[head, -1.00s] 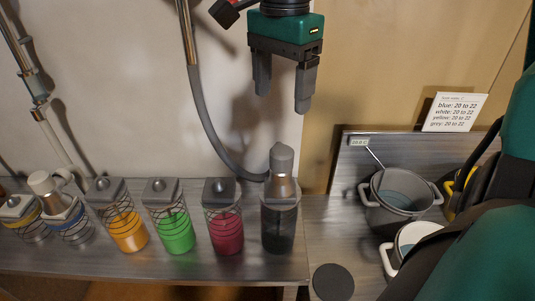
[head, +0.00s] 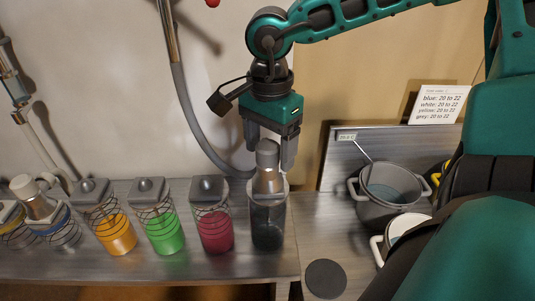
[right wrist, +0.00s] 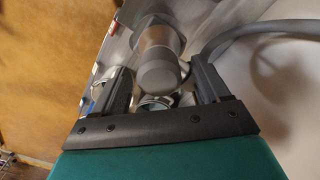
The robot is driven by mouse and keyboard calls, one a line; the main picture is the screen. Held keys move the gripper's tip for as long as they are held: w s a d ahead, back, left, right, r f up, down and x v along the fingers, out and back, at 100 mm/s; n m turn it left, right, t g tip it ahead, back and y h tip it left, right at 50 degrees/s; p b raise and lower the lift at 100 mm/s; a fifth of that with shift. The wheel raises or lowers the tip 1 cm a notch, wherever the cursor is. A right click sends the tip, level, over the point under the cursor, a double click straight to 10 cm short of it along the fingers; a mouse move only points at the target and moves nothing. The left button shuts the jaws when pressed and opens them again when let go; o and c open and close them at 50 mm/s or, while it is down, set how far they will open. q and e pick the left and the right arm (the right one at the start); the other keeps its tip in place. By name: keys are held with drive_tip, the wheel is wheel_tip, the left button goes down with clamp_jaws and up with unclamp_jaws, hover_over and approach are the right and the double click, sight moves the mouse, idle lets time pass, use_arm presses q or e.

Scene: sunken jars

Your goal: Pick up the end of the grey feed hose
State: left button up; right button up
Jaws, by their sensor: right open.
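The grey feed hose (head: 193,120) hangs down the wall and curves to its end piece (head: 267,181), which has a grey top and a metal collar. The end piece stands upright in the mouth of the dark grey jar (head: 267,228), rightmost in the row. My right gripper (head: 269,158) comes from above, its open fingers on either side of the grey top. In the right wrist view the end piece (right wrist: 160,58) shows between and beyond the open fingers (right wrist: 163,86), with no clear contact. My left gripper is not in view.
Jars with red (head: 215,230), green (head: 165,232) and orange (head: 116,234) contents stand to the left on the metal shelf. A grey pot (head: 388,207) stands at right, with a sign (head: 439,105) behind it. A dark round disc (head: 325,279) lies in front.

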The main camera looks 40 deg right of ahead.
drive_tip(key=shift+c, duration=0.2)
drive_tip(key=c, duration=1.1)
drive_tip(key=shift+r, duration=0.2)
wheel_tip(320, 180, up, 20)
drive_tip(key=shift+f+p, duration=0.1)
drive_tip(key=shift+p, duration=1)
drive_tip(key=shift+f, duration=0.1)
